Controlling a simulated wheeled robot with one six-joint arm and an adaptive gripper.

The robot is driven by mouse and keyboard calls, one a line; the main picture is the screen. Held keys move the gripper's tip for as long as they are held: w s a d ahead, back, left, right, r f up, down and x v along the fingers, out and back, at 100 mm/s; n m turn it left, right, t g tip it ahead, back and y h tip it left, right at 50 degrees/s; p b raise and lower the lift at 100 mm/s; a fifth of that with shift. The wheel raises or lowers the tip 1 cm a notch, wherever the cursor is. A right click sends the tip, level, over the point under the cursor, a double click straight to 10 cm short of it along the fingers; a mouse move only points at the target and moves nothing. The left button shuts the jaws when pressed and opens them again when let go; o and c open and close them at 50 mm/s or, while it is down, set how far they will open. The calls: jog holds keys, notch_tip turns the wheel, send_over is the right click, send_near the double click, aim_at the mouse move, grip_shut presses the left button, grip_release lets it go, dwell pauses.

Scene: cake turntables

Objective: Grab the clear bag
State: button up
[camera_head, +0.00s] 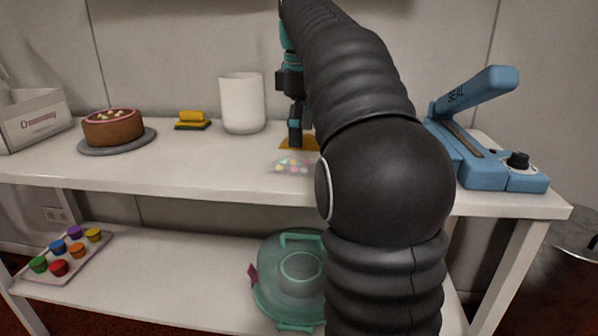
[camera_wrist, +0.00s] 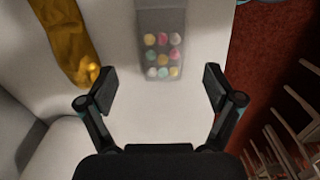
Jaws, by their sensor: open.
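The clear bag (camera_head: 292,166) lies flat on the white upper shelf, near its front edge, with several pastel round sweets inside. In the wrist view the clear bag (camera_wrist: 161,22) lies ahead of my gripper, roughly centred between the fingers, with the sweets (camera_wrist: 161,55) at its near end. My gripper (camera_wrist: 160,88) is open and empty, its two fingers spread wider than the bag. In the head view my gripper (camera_head: 296,140) points down above the shelf, just behind the bag. My own arm covers part of the shelf to the right.
A yellow cloth-like item (camera_wrist: 62,40) lies beside the bag. A white canister (camera_head: 242,104), a sponge (camera_head: 192,120) and a cake (camera_head: 113,127) stand left. A blue sealer (camera_head: 480,150) stands right. The lower shelf holds a green lidded container (camera_head: 290,285) and coloured pots (camera_head: 60,268).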

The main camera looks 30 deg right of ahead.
aim_at(300, 157)
jog(key=shift+a+f+b, duration=0.15)
jog(key=shift+f+b, duration=0.85)
jog(key=shift+f, duration=1.75)
jog(key=c, duration=1.3)
